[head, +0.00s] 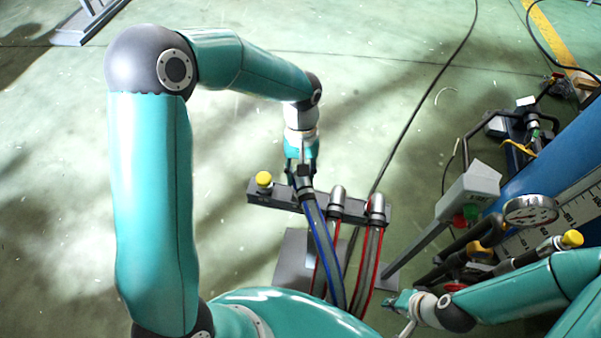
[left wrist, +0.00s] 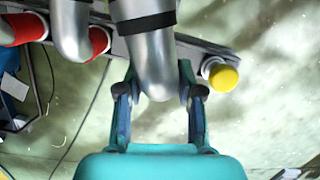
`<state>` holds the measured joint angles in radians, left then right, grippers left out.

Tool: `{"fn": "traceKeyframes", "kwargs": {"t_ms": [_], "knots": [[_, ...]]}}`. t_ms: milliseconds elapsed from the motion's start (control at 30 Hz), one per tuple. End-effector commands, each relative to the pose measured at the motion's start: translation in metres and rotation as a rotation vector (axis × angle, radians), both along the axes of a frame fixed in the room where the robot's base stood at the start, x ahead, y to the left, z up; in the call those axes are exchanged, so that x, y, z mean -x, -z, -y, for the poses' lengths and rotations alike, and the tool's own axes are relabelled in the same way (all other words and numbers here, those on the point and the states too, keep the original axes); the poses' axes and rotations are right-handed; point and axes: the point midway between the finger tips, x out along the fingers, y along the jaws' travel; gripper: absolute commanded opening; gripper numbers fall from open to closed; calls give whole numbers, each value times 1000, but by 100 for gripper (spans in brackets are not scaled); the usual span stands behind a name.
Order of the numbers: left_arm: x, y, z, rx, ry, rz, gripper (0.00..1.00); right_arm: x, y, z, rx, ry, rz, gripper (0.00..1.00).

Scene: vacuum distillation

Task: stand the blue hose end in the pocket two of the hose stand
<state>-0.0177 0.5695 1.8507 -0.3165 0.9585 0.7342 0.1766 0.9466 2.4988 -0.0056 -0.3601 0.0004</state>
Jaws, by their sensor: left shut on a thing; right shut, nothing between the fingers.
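The blue hose end (head: 305,183) is a grey metal elbow on a blue-striped hose (head: 321,240). My left gripper (head: 301,165) is shut on it at the hose stand (head: 285,203). In the left wrist view the elbow (left wrist: 148,45) lies between the two fingers (left wrist: 160,95) and covers part of the stand's bar (left wrist: 188,52). Whether its lower end is inside a pocket or only above the bar is hidden. It is between the yellow cap (head: 264,180) and a red-striped hose's end (head: 338,194). My right gripper (head: 405,303) is shut and empty, at lower right.
A second red-striped hose's end (head: 376,204) stands at the stand's right end. Right of the stand are a grey box on a post (head: 468,190), a pressure gauge (head: 530,210) and a blue column (head: 560,160). The floor left of the stand is clear.

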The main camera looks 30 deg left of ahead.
Motion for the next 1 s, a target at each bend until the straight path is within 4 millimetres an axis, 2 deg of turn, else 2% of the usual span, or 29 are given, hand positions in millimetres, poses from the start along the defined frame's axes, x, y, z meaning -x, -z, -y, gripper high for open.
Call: {"fn": "traceKeyframes", "kwargs": {"t_ms": [1000], "knots": [[0,26,0,0,0,0,0,0,21,0,0,0,0,0]]}}
